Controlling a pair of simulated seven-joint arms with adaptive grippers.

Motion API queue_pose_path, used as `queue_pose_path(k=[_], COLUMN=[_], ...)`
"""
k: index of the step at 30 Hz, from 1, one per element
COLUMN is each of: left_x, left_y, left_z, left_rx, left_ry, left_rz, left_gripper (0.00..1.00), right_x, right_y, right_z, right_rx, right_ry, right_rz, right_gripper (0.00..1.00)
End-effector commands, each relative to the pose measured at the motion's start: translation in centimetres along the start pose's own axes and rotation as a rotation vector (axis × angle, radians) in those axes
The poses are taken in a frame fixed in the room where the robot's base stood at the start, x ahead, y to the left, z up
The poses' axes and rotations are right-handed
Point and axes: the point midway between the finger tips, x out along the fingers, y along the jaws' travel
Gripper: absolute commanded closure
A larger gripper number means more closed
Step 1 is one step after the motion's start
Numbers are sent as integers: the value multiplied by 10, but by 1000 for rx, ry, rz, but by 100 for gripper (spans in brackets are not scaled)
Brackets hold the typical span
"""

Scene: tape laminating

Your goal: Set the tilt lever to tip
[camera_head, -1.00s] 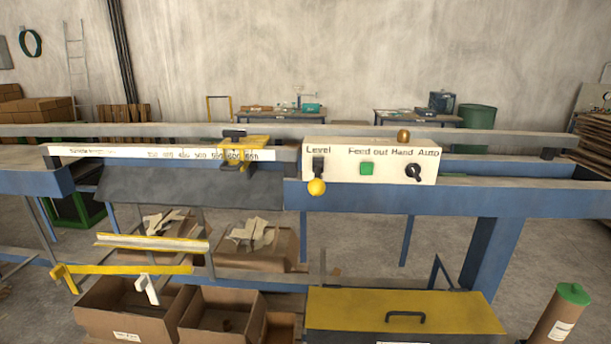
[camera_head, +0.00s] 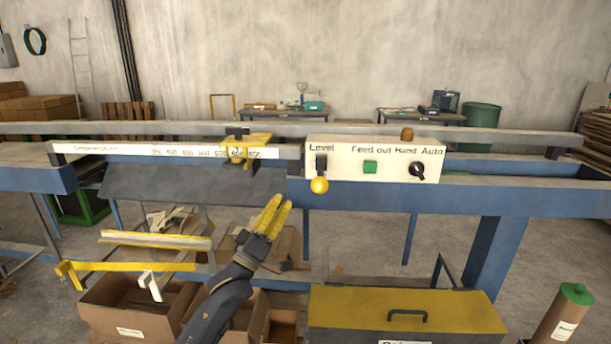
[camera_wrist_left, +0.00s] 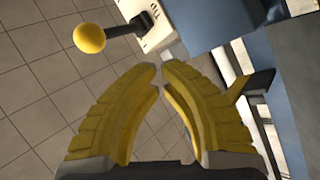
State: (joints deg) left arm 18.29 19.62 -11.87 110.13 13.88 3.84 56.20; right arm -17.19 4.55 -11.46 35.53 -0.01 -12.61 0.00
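The lever is a black stem with a yellow ball knob (camera_head: 319,185), hanging low at the left end of the white control panel (camera_head: 345,164), under the word "Level". In the left wrist view the yellow knob (camera_wrist_left: 89,38) shows at upper left on its black stem. My left gripper (camera_head: 281,201) has yellow fingers and is below and left of the knob, apart from it. In the wrist view its fingertips (camera_wrist_left: 159,69) are close together with nothing between them. My right gripper is not in view.
The panel also carries a green button (camera_head: 370,167) and a black rotary switch (camera_head: 417,170). A yellow clamp (camera_head: 243,150) sits on the scale rail to the left. Blue machine frame (camera_head: 450,199) runs below the panel. Cardboard boxes (camera_head: 133,322) stand underneath.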

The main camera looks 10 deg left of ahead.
Motion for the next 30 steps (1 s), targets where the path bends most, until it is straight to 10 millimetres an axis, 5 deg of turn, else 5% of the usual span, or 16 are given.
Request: queue_pose_path(k=[1, 5, 16, 30], left_x=[0, 0, 11, 85], left_y=[26, 56, 58, 67], left_z=[-9, -20, -23, -27], left_rx=[-85, -267, -407, -403], left_ry=[18, 36, 35, 34], left_rz=[53, 122, 135, 135], left_gripper=[100, 100, 100, 100], right_x=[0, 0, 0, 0], right_y=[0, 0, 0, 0], right_z=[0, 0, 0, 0], right_rx=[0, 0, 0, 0], right_ry=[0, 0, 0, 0], right_rz=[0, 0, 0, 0], right_gripper=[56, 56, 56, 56])
